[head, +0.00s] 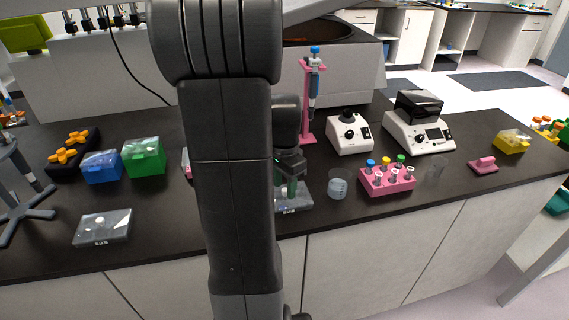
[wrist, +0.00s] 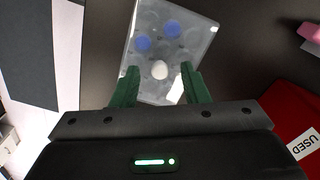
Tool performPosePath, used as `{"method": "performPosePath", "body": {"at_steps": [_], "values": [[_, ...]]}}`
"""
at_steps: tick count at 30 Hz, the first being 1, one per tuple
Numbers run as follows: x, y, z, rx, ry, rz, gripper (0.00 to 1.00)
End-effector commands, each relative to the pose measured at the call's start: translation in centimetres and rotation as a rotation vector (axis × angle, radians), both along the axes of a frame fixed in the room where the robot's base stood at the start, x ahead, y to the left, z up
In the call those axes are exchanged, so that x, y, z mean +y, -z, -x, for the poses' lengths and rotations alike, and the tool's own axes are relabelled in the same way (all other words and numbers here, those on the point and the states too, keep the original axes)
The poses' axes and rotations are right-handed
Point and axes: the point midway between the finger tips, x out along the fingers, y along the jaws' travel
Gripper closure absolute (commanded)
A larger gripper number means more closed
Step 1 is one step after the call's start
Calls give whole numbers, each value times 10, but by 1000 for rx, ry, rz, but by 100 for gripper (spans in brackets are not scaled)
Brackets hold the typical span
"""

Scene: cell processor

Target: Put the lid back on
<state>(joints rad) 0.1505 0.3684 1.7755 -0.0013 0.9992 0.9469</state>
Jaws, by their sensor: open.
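In the wrist view a clear well plate (wrist: 195,28) with two blue wells lies below my gripper. A white knob (wrist: 160,69), seemingly on a clear lid over the plate, shows between the green fingers. My gripper (wrist: 159,72) is open, with one finger on either side of the knob. I cannot tell whether the lid sits flush. In the head view my gripper (head: 289,187) is low over the clear plate (head: 297,205) near the counter's front edge, partly hidden by my arm. Another clear plate with a white knob (head: 102,227) lies at the left.
A pink tube rack (head: 387,182) and a clear cup (head: 338,187) stand right of the plate. Green (head: 144,157) and blue (head: 102,167) boxes stand left. A pink pipette stand (head: 307,115) is behind. A red box marked USED (wrist: 300,122) shows in the wrist view.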

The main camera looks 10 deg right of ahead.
Motion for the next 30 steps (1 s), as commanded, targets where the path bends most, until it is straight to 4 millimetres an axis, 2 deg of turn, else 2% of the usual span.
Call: {"method": "performPosePath", "body": {"at_steps": [9,15,21,30], "values": [[0,-73,-1,-9,0,1,59],[0,-108,-1,-5,0,1,59],[0,-123,0,-3,0,1,59],[0,-124,0,-1,0,0,59]]}}
